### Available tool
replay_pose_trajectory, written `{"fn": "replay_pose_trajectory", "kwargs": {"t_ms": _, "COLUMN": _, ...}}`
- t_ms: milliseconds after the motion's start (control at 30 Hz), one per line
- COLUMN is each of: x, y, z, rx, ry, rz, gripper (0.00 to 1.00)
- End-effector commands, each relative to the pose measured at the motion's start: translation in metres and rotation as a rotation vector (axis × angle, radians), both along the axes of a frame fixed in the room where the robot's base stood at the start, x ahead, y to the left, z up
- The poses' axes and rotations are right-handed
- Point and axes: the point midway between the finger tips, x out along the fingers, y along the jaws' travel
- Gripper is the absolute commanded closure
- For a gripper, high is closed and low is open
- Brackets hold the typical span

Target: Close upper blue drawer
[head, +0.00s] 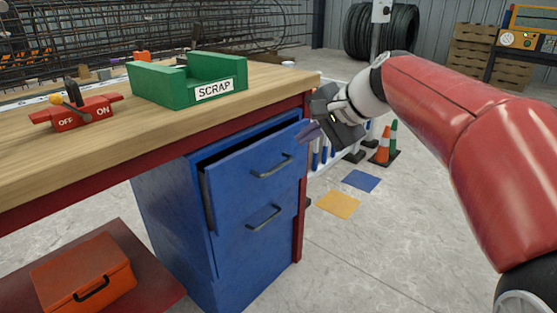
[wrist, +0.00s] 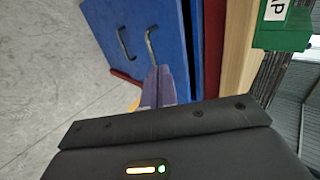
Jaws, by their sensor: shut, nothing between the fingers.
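The upper blue drawer (head: 232,184) stands partly open under the workbench, with a dark gap behind its top edge. Its grey bar handle (head: 272,166) is on the front. In the wrist view the drawer front (wrist: 168,22) and its handle (wrist: 150,46) lie just beyond my fingertips. My gripper (head: 309,132) is shut and empty, its purple fingers by the right end of the drawer's top edge. The fingers also show in the wrist view (wrist: 158,72). I cannot tell whether they touch the drawer. The lower blue drawer (head: 255,238) sits beneath and looks shut.
On the wooden benchtop (head: 140,122) are a green SCRAP bin (head: 170,88) and a red ON/OFF switch box (head: 80,118). An orange toolbox (head: 75,275) lies on the low shelf. Traffic cones (head: 385,148) stand behind my gripper. The floor before the drawers is clear.

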Motion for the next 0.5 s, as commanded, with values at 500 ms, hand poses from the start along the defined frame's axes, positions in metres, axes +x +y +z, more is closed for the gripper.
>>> {"fn": "replay_pose_trajectory", "kwargs": {"t_ms": 500, "x": 0.027, "y": 0.049, "z": -0.056, "rx": 0.0, "ry": 0.003, "rz": 0.0, "gripper": 1.0}}
